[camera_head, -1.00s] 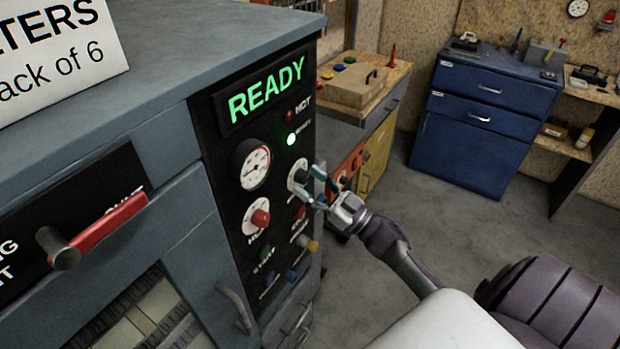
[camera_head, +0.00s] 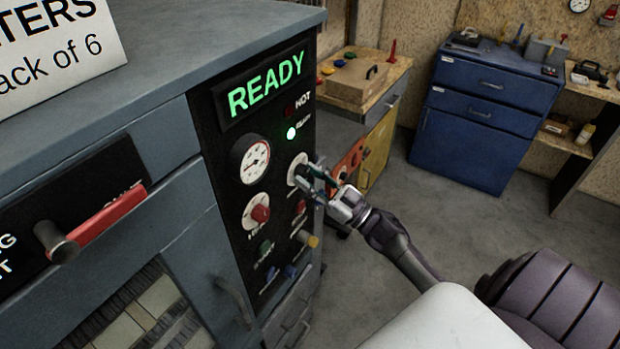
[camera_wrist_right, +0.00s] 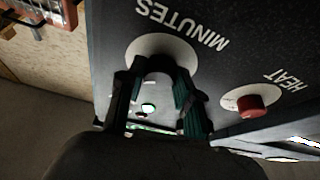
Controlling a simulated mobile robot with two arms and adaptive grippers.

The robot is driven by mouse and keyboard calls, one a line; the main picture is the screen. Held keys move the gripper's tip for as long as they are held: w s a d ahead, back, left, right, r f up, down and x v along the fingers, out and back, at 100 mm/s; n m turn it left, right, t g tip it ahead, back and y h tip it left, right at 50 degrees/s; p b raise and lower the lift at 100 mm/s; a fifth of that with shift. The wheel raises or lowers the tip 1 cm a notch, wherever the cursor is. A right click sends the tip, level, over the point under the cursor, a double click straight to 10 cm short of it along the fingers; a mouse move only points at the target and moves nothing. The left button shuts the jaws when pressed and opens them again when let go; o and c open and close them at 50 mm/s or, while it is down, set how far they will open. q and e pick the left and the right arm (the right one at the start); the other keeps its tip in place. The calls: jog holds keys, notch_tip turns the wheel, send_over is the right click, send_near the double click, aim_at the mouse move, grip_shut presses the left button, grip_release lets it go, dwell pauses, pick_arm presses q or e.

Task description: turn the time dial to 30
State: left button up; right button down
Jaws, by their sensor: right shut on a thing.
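The time dial (camera_head: 296,166) is on the black control panel (camera_head: 222,170), to the right of the gauge. In the right wrist view its round white plate (camera_wrist_right: 160,46), marked MINUTES, shows behind the fingers. My right gripper (camera_head: 313,178) is at this dial and shut on its knob. In the right wrist view the fingers (camera_wrist_right: 160,75) straddle the knob area. The knob and its pointer are mostly hidden, so I cannot read the setting. My left gripper is not in view.
A red heat knob (camera_head: 260,213) sits below the gauge (camera_head: 255,160). Several small buttons are lower on the panel, close under my gripper. The READY sign (camera_head: 266,84) and a lamp (camera_head: 291,133) glow. A wooden workbench (camera_head: 384,100) stands behind; open floor lies to the right.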

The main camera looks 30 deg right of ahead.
jog(key=n+g+y+b, duration=0.1)
jog(key=n+y+b, duration=0.1)
jog(key=n, duration=0.2)
jog(key=shift+d+f, duration=0.1)
jog(key=shift+d, duration=0.05)
jog(key=n+g+y+b, duration=0.1)
jog(key=n+g, duration=0.1)
jog(key=n, duration=0.2)
jog(key=shift+w+d, duration=0.1)
jog(key=n+g+y+b, duration=0.1)
jog(key=n, duration=0.2)
jog(key=shift+r, duration=0.2)
jog(key=shift+d+r+n+g+b, duration=0.15)
jog(key=shift+n+g, duration=0.3)
jog(key=shift+n, duration=0.5)
jog(key=shift+a+n+g+b, duration=0.15)
jog(key=shift+n+g, duration=0.3)
jog(key=shift+n, duration=0.5)
jog(key=shift+d, duration=0.1)
jog(key=c, duration=0.8)
grip_release()
jog(key=shift+o, duration=0.2)
jog(key=shift+d, duration=0.1)
